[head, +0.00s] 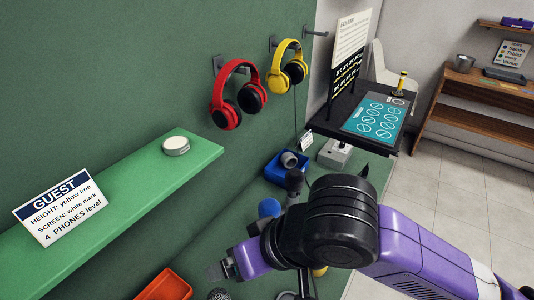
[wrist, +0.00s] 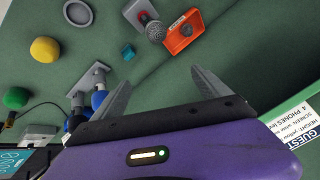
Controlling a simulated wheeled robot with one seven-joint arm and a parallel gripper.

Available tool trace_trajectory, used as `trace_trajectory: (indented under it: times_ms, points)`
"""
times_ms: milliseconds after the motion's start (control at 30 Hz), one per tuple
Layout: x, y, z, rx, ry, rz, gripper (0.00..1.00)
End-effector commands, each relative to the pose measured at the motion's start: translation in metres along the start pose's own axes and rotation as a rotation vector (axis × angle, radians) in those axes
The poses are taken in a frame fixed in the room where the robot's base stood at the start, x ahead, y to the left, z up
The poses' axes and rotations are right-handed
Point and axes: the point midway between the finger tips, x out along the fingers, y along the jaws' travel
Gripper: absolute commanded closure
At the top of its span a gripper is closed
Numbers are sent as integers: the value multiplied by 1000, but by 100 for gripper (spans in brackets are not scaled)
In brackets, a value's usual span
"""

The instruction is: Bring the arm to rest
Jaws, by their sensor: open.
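My arm, purple and black, reaches across the lower right of the head view, with my gripper (head: 222,270) at its left end. In the wrist view my gripper (wrist: 163,92) has its two grey fingers spread wide with nothing between them. Past the fingers, a microphone (wrist: 153,28) with a grey mesh head and an orange tray (wrist: 183,32) lie on the green surface. The orange tray also shows at the bottom of the head view (head: 165,287).
A green shelf (head: 130,195) with a GUEST card (head: 60,208) and a white puck (head: 176,146) is at left. Red headphones (head: 238,95) and yellow headphones (head: 287,67) hang on the wall. A blue bin (head: 284,169) and a black stand with a teal panel (head: 377,119) are beyond my arm.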

Motion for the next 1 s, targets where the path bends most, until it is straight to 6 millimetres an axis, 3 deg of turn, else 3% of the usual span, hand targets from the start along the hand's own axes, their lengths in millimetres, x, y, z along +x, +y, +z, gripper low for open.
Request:
trace_trajectory:
  times_ms: [167, 300, 400, 500, 633, 767, 1000]
  points:
    - [-22, -51, -67, -43, 322, -205, 13]
    - [-61, -75, -116, -42, 624, -331, 13]
    - [-92, -76, -140, -16, 826, -376, 13]
    - [-121, -64, -152, 24, 1008, -384, 13]
    - [-149, -37, -153, 90, 1210, -343, 13]
    - [-166, -3, -138, 163, 1369, -255, 13]
    - [-173, 58, -75, 277, 1538, -5, 13]
